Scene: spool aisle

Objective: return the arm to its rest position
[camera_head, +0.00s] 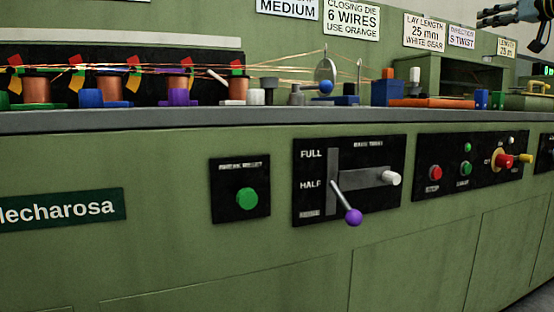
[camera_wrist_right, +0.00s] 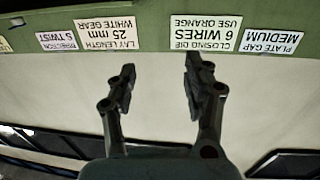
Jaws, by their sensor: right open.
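My right gripper (camera_head: 486,18) shows at the top right of the head view, raised above the machine and near its sign board. In the wrist view its two dark fingers (camera_wrist_right: 158,85) are spread apart with nothing between them. Pale floor or wall lies behind them, and the signs appear upside down past the fingertips. My left gripper is in neither view.
A green machine bench (camera_head: 120,125) runs across the view. The front has a green button (camera_head: 247,197), a purple-knobbed lever (camera_head: 353,216) and a red button (camera_head: 435,172).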

